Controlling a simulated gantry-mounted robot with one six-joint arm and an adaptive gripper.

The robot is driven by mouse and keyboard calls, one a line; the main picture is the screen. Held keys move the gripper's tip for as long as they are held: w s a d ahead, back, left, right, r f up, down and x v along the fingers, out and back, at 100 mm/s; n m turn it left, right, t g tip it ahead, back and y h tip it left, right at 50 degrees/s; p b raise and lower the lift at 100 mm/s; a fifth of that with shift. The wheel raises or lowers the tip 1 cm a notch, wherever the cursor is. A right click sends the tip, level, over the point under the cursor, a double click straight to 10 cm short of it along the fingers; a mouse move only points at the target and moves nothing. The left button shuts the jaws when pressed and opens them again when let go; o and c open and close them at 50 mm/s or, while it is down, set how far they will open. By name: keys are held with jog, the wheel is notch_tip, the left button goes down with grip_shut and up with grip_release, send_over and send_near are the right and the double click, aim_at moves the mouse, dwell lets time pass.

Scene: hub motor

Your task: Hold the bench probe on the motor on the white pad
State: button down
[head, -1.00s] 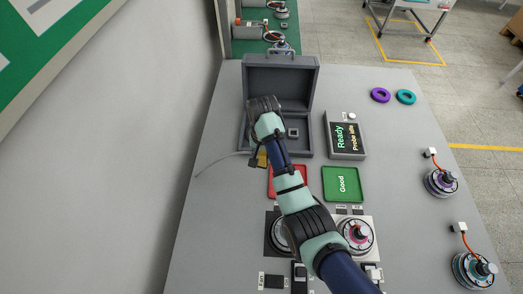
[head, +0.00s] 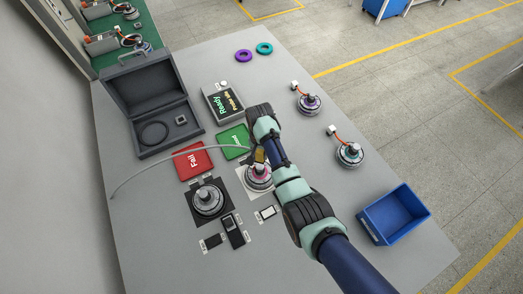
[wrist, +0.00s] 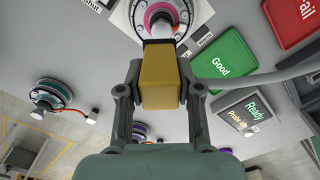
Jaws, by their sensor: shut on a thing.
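My gripper (wrist: 159,92) is shut on the yellow bench probe (wrist: 160,80), whose grey cable runs off to the left in the head view. The probe (head: 260,157) is over the motor (head: 257,178) on the white pad (head: 243,184). In the wrist view its far end overlaps the middle of this motor (wrist: 152,14), which has a magenta ring. I cannot tell whether they touch. The screen box (head: 223,101) reads "Ready" and "Probe idle".
Another motor (head: 208,200) sits on the black pad. Red Fail (head: 195,161) and green Good (head: 234,137) plates lie behind. The open grey case (head: 150,100) is at the left. Two motors (head: 309,104) (head: 349,154) and a blue bin (head: 394,213) are at the right.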

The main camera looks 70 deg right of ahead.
jog(key=shift+w+f+b, duration=0.2)
jog(key=shift+f+b, duration=0.15)
notch_tip(320, 180, down, 5)
jog(key=b, duration=0.5)
jog(key=shift+f, duration=0.15)
jog(key=shift+f+b, duration=0.3)
jog(key=shift+f, duration=0.35)
dwell(1.1)
notch_tip(320, 180, up, 6)
jog(key=p, duration=0.6)
jog(key=shift+r, duration=0.2)
jog(key=shift+f, duration=0.15)
dwell(0.9)
